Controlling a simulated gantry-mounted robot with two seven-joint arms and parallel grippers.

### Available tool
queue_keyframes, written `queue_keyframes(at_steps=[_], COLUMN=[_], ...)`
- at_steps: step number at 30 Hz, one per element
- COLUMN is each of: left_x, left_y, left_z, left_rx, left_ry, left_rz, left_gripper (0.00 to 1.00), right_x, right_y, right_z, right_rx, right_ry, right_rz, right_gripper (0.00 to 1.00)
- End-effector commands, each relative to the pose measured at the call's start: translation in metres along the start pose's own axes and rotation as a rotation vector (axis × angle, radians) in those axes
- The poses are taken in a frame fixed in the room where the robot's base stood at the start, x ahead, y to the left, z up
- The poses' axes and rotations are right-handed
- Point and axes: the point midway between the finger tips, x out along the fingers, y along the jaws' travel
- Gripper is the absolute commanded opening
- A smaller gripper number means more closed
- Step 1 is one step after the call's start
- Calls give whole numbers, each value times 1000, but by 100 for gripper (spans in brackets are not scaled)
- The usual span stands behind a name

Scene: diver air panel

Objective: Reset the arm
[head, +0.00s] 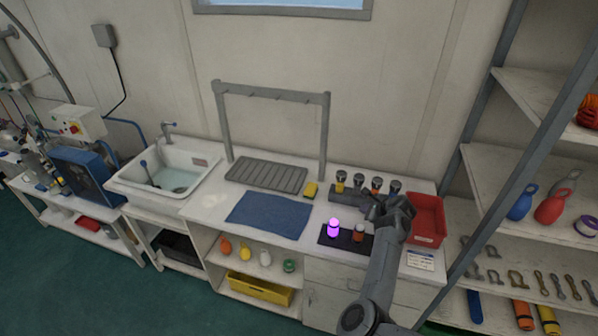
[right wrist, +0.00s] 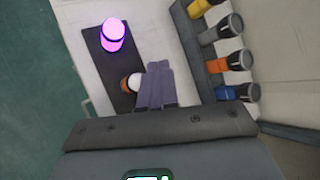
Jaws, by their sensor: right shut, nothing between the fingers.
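My right arm (head: 381,275) reaches up from the lower right of the head view over the right end of the counter. Its gripper (head: 374,208) is beside a dark mat (head: 345,245) and in front of a row of small torch-like items. In the right wrist view the two fingers (right wrist: 157,82) are together with nothing between them. Their tips show close to an orange item with a white top (right wrist: 132,82); I cannot tell whether they touch. A glowing purple item (head: 334,228) stands on the mat. My left gripper is not in view.
A grey rack (right wrist: 214,66) holds several coloured, dark-topped items. A red tray (head: 427,219) lies right of the gripper. A blue cloth (head: 268,215), a grey drain tray (head: 266,175) under a hook frame (head: 326,135) and a sink (head: 165,178) lie left. A shelf post (head: 520,115) stands right.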

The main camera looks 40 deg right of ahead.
Motion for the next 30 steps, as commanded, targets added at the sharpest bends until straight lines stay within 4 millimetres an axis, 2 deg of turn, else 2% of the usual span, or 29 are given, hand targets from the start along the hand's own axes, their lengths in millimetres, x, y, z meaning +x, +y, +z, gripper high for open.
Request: queue_keyframes(at_steps=[4,7,11,14,17,20,23,24,27,30], left_x=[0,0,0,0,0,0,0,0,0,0], left_y=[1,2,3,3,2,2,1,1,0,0], left_z=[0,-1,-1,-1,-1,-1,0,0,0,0], left_rx=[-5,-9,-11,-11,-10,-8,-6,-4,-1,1], left_ry=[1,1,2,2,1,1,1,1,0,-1], left_rz=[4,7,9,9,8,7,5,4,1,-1], left_gripper=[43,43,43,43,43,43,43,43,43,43], right_x=[-8,-22,-48,-70,-88,-103,-122,-132,-158,-186], right_y=[-2,-4,0,18,54,107,176,205,271,325], right_z=[-9,-20,-26,-18,0,19,35,39,46,47], right_rx=[-73,-216,-533,-853,-1194,-1527,-1848,-1963,-2204,-2381], right_ry=[30,79,164,219,239,214,137,94,-31,-164], right_rz=[-5,-9,6,45,108,188,278,311,382,433], right_gripper=[0,0,0,0,0,0,0,0,0,0])
